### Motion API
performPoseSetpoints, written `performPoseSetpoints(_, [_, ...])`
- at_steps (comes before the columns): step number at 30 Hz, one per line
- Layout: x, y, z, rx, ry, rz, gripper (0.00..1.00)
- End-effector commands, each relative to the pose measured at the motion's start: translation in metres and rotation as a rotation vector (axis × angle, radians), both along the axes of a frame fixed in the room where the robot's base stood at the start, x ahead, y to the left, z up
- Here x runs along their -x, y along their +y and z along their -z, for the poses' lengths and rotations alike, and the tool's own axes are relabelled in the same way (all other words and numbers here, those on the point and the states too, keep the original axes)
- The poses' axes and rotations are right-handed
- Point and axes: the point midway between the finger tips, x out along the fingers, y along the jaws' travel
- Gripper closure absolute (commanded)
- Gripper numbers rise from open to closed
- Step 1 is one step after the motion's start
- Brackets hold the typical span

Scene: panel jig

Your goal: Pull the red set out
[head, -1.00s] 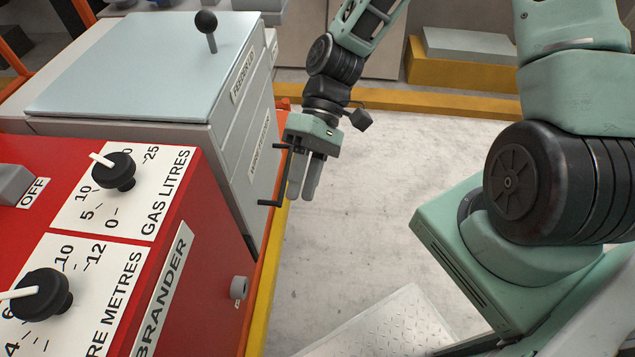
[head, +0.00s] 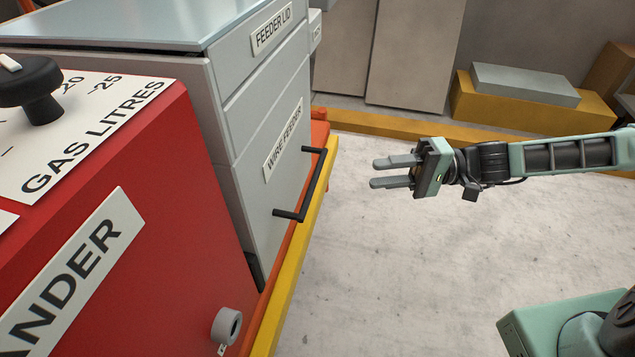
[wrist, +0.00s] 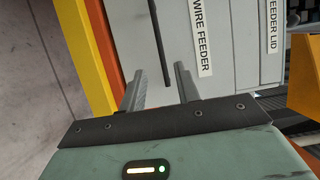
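The red set (head: 185,240) stands at the lower left of the head view. A "...ANDER" plate is on its side, a gas-litres scale with a black knob is on top, and a grey round socket (head: 226,325) is low on its side. Beyond it is the grey wire feeder (head: 255,110), which has a black bar handle (head: 312,187). My gripper (head: 392,171) is open and empty, right of the handle, its fingers pointing left and apart from it. The wrist view shows the handle (wrist: 158,45) ahead between the open fingers (wrist: 160,85). The red set is not in the wrist view.
A yellow and orange edge (head: 300,255) runs along the foot of the machines. The concrete floor (head: 400,270) to the right is clear. A yellow block with a grey slab (head: 525,85) stands at the back right.

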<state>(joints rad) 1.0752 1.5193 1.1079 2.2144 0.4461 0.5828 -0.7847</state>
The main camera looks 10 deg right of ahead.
Motion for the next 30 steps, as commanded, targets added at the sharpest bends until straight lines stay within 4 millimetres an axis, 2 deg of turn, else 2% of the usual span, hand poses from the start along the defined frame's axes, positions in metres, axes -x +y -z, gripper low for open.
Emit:
performPoseSetpoints(3, [0.003, 0.027, 0.002, -0.003, 0.000, -0.006, 0.68])
performPoseSetpoints(15, [0.007, 0.105, 0.002, -0.002, 0.002, -0.006, 0.68])
performPoseSetpoints(22, [0.007, 0.128, 0.001, 0.000, 0.002, -0.003, 0.68])
performPoseSetpoints(30, [0.006, 0.131, 0.000, 0.002, 0.001, -0.001, 0.68])
